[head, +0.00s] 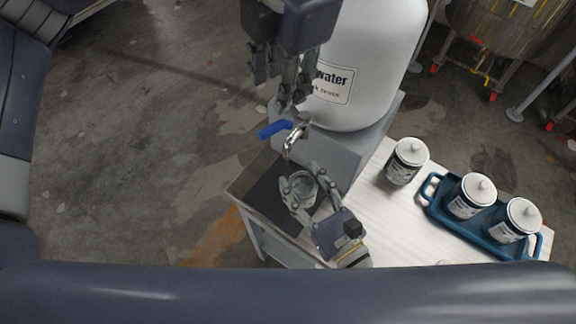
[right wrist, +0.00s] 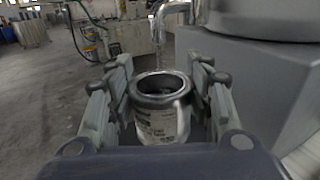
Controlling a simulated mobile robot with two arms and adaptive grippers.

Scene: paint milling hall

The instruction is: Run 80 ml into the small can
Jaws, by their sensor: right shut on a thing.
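The small can (head: 303,188) is an open-topped metal cup with a pale printed label, and it also shows in the right wrist view (right wrist: 160,112). My right gripper (head: 298,176) is shut on its sides, holding it upright. The curved metal tap (head: 294,138) ends just above and behind the can's mouth in the right wrist view (right wrist: 157,35). Its blue lever (head: 274,129) points left. I cannot tell whether liquid runs or how full the can is. My left gripper (head: 273,94) hangs above the lever, fingers apart, empty, not visibly touching it.
The white tank (head: 375,60) labelled "Water" stands on a grey block (head: 362,150) behind the tap. A lidded pot (head: 406,161) stands on the pale tabletop (head: 385,225). Right of it, a blue tray (head: 471,234) holds two similar pots. Open floor lies left of the table.

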